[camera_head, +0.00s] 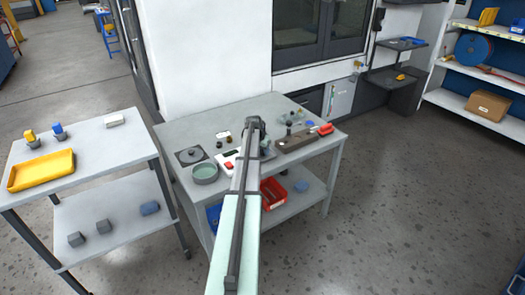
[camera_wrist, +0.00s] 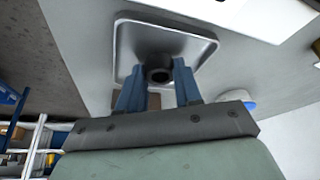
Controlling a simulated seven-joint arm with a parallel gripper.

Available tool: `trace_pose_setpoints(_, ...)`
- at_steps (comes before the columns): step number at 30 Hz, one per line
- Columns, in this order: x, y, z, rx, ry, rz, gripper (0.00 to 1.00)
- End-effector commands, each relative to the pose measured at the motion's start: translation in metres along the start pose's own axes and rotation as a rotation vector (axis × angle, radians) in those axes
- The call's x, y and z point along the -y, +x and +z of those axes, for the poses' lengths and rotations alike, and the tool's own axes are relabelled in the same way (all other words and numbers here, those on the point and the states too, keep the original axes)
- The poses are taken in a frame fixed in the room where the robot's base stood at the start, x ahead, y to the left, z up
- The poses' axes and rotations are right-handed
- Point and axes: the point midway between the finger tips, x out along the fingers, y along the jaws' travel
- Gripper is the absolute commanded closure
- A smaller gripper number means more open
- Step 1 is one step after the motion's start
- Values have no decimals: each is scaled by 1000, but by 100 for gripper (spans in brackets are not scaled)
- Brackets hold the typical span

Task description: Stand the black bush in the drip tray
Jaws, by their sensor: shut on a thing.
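In the wrist view my gripper (camera_wrist: 157,73) has its two blue fingers shut on the black bush (camera_wrist: 158,76), a short dark ring with its round opening showing. Behind the bush is the drip tray (camera_wrist: 200,50), a grey, square-looking tray with rounded corners and a pale raised rim. The bush lines up with the tray's lower part in this view; I cannot tell whether it touches the tray floor. In the head view my arm reaches over the table and hides the fingers and bush. A part of the tray (camera_head: 269,153) seems to show beside the arm.
On the grey table (camera_head: 300,170) are a round dish (camera_head: 205,172), a dark square plate with a disc (camera_head: 190,156), small dark fittings, and a brown block (camera_head: 295,142) with a red-handled part (camera_head: 325,129). A side cart holds a yellow tray (camera_head: 41,170).

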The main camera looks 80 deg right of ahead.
Motion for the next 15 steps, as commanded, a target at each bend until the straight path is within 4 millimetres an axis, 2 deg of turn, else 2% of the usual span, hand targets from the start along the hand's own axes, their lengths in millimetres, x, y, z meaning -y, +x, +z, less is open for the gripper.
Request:
trace_pose_setpoints(4,0,3,1,0,0,0,99)
trace_pose_setpoints(5,0,3,1,0,0,0,65)
trace_pose_setpoints(12,0,3,1,0,0,0,42)
trace_pose_setpoints(15,0,3,1,0,0,0,40)
